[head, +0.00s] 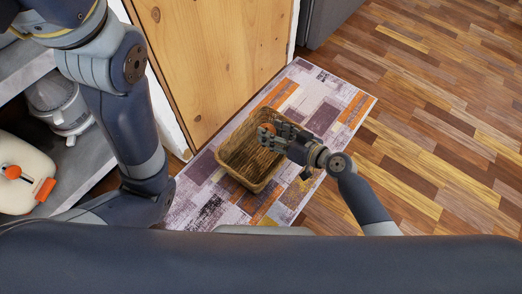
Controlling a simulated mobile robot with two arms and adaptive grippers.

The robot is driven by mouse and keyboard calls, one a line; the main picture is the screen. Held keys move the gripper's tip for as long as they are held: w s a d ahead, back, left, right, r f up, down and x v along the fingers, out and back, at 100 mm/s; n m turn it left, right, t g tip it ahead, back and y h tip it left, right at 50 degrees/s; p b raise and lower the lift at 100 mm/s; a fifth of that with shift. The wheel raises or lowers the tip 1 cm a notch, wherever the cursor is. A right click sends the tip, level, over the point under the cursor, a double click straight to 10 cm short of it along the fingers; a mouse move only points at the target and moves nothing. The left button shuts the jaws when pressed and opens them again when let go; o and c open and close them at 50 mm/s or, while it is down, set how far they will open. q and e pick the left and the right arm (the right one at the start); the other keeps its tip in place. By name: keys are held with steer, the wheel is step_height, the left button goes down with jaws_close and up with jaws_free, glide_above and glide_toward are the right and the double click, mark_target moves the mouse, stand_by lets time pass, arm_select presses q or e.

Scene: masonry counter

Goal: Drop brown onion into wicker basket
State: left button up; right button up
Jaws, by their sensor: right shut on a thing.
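The wicker basket (232,177) stands on the patterned rug, its open top facing up. My right gripper (271,131) reaches in from the right over the basket's upper part. It is shut on the brown onion (267,128), a small orange-brown patch at its fingertips. The fingers cover much of the onion. I cannot tell how high it is above the basket floor. My left arm shows at the left, but its gripper is not in view.
The rug (335,92) lies on a wood plank floor (440,110). A wooden door panel (215,60) rises behind the basket. Grey shelves at the left hold a grey-white appliance (60,105) and a cream container with orange parts (22,175).

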steer(key=o, duration=1.2)
steer(key=shift+c, duration=0.2)
steer(key=v, duration=1.2)
